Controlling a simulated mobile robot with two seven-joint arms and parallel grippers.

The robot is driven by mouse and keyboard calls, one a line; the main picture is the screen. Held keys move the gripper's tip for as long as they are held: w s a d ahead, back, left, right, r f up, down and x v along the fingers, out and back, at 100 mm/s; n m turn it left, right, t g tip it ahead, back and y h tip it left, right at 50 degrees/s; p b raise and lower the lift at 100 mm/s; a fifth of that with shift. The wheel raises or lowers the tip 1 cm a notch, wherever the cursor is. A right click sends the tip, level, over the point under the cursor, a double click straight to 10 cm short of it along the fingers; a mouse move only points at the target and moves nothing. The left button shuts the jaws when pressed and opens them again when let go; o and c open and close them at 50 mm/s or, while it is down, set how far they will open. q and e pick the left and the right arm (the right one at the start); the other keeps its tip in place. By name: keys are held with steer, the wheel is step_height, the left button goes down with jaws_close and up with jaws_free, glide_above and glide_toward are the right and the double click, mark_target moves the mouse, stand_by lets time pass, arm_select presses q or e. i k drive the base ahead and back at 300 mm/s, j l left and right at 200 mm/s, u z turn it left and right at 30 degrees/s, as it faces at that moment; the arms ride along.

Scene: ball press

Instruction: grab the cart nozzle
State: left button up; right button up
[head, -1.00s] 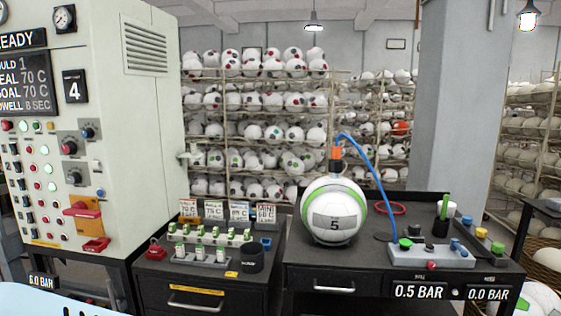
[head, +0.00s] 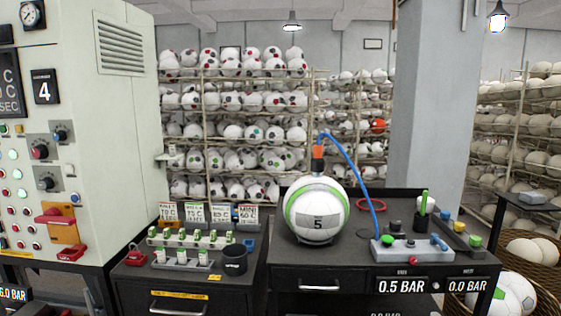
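The cart nozzle (head: 318,155) has an orange top and a dark lower part. It stands upright at the top of the white and green ball marked 5 (head: 317,211); whether it is seated in the ball cannot be told for sure. A blue hose (head: 358,172) arcs from the nozzle down to the grey control block (head: 400,248) on the dark cart (head: 290,258). Neither of my grippers is in view.
A second dark cabinet (head: 190,279) with small bottles, cards and a black cup (head: 235,260) stands left of the cart. A pale control machine (head: 110,130) fills the left side. A wicker basket with balls (head: 530,250) stands at right. Ball racks line the back.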

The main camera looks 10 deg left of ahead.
mark_target(317, 162)
steer(key=i+l, duration=0.15)
steer(key=l, duration=0.35)
steer(key=i+l+u, duration=0.1)
steer(key=l, duration=0.4)
steer(key=i+l+u, duration=0.1)
steer(key=l, duration=0.45)
steer(key=i+l, duration=0.15)
steer(key=l, duration=0.35)
steer(key=i+l+u, duration=0.1)
steer(key=l, duration=0.45)
